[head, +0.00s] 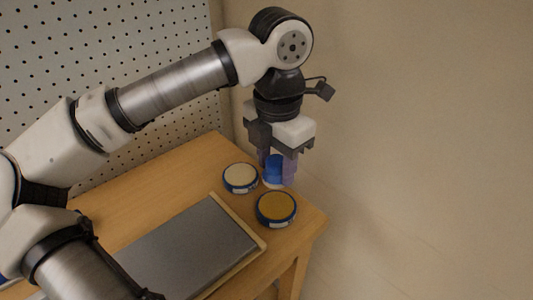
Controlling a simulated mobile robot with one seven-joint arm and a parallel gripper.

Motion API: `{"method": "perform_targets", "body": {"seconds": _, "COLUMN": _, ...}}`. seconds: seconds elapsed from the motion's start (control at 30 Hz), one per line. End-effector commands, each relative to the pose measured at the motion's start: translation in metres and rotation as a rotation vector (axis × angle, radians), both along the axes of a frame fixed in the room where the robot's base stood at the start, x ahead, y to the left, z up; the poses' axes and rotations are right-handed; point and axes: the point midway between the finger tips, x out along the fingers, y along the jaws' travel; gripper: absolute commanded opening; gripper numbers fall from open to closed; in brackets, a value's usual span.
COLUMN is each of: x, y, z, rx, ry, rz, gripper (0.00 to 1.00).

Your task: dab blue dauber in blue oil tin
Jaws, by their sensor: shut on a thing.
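My gripper (277,168) points down near the bench's right corner, its purplish fingers shut on the blue dauber (273,171). The dauber is upright, with a pale lower end. Two round, low tins with blue sides stand below and beside it. The nearer blue tin (276,208) has an amber, oil-like fill. The other blue tin (240,178), to the left, has a cream fill. The dauber appears behind the amber tin and right of the cream one. I cannot tell whether its lower end touches the bench.
A grey flat panel with a pale wooden edge (190,250) lies on the wooden bench (160,185), left of the amber tin. A white pegboard (100,50) stands behind at the left. The bench's right edge is close to the amber tin; a plain wall (420,150) lies beyond.

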Motion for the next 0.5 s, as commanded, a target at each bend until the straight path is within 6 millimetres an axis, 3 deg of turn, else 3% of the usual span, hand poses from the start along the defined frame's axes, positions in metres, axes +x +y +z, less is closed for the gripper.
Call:
{"method": "perform_targets", "body": {"seconds": 0.27, "x": -0.001, "y": -0.002, "z": -0.011, "rx": 0.000, "ry": 0.001, "rz": -0.006, "gripper": 0.26}}
{"method": "perform_targets", "body": {"seconds": 0.5, "x": -0.001, "y": -0.001, "z": -0.035, "rx": -0.001, "ry": 0.001, "rz": -0.005, "gripper": 0.26}}
